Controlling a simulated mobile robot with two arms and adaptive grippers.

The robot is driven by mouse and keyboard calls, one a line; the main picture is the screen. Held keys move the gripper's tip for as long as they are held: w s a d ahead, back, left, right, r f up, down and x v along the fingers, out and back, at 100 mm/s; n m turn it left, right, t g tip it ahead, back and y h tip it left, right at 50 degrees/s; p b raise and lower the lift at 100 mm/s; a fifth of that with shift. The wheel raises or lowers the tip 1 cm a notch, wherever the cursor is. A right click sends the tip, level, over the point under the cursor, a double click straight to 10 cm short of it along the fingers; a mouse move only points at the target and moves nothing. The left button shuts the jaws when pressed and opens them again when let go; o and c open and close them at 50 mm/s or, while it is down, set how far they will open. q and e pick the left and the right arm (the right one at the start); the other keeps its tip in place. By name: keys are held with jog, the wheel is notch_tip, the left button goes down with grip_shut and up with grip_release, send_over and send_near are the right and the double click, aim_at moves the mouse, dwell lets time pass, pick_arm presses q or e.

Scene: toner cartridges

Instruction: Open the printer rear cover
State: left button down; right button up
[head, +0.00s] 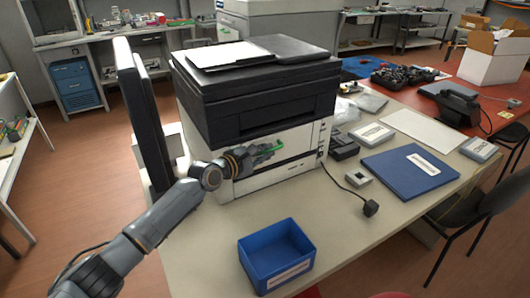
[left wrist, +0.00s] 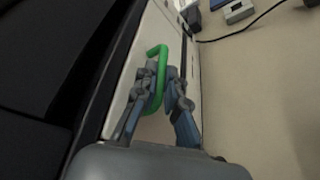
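The printer (head: 262,95), black above and white below, stands on the table. A green handle (head: 270,147) is on its white lower face, which is turned toward me; this panel (head: 290,165) looks closed. My left gripper (head: 250,154) reaches to the handle from the left. In the left wrist view the green handle (left wrist: 162,62) lies between the fingers of my left gripper (left wrist: 164,80), whose tips are close together around it. The fingers hide part of the handle. My right gripper is not in view.
Upright black panels (head: 146,120) stand close left of the printer, beside my left arm. A blue bin (head: 275,256) sits at the table's front. A blue folder (head: 410,172), a small grey box (head: 357,179) and a cable with a black plug (head: 371,208) lie right. The front table surface is mostly clear.

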pick_arm(q)
jog(key=shift+s+d, duration=0.1)
dwell(0.3)
jog(key=s+f+m, duration=0.1)
jog(key=s+d+f+m+t+b, duration=0.1)
jog(key=m, duration=0.1)
jog(key=s+d+f+m+t+b, duration=0.1)
jog(key=shift+s+d+f+m+h, duration=0.15)
jog(key=shift+s+f+m+h, duration=0.1)
jog(key=shift+f+m+h, duration=0.05)
dwell(0.3)
jog(key=shift+s+f, duration=0.1)
dwell(0.4)
